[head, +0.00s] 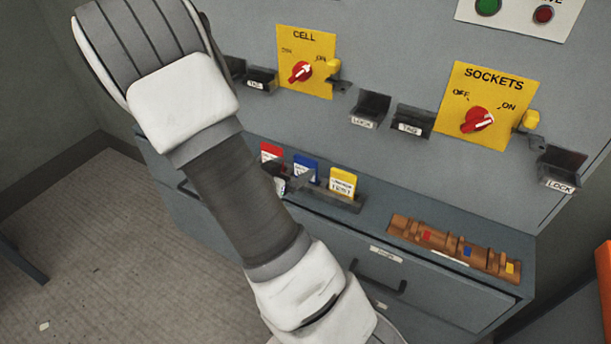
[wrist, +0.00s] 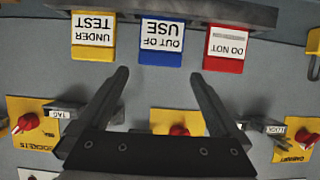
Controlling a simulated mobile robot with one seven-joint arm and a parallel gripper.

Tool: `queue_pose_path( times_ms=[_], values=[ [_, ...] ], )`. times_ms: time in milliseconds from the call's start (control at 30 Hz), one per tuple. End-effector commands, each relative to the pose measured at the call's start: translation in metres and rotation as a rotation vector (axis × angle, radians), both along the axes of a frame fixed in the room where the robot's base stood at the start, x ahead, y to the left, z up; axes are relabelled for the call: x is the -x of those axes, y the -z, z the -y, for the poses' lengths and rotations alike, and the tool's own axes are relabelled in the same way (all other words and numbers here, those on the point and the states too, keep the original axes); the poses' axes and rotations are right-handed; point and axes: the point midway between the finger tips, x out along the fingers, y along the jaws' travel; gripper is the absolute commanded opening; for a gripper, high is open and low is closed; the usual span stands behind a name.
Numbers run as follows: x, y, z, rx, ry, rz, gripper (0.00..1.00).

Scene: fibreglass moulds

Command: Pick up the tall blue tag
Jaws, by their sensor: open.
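The tall blue tag (head: 306,162) stands between a red tag (head: 270,151) and a yellow tag (head: 343,180) in a dark rack on the cabinet top. In the wrist view the blue tag (wrist: 161,52) is upside down and reads "OUT OF USE". My gripper (wrist: 159,76) is open and empty, its two fingers pointing towards the tags. The blue tag shows beyond the gap between the fingertips, with no contact visible. In the head view my arm hides most of the gripper, and a dark finger part shows just in front of the blue tag.
A brown rack (head: 400,222) with small red, blue and yellow pieces lies to the right on the cabinet. Yellow switch plates for CELL (head: 312,42) and SOCKETS (head: 487,87) and several small holders are on the panel behind. The red and yellow tags flank the blue one closely.

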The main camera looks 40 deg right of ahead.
Motion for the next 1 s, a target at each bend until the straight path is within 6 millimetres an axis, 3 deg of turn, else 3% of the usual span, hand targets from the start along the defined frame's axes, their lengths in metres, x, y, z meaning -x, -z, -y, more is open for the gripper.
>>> queue_pose_path(
  times_ms=[600,933,1000],
  values=[
    [-0.024,0.032,0.060,-0.001,0.001,0.000,1.00],
    [-0.027,0.033,0.066,-0.001,-0.002,0.000,1.00],
    [-0.027,0.033,0.065,-0.001,-0.001,0.000,0.87]
  ],
)
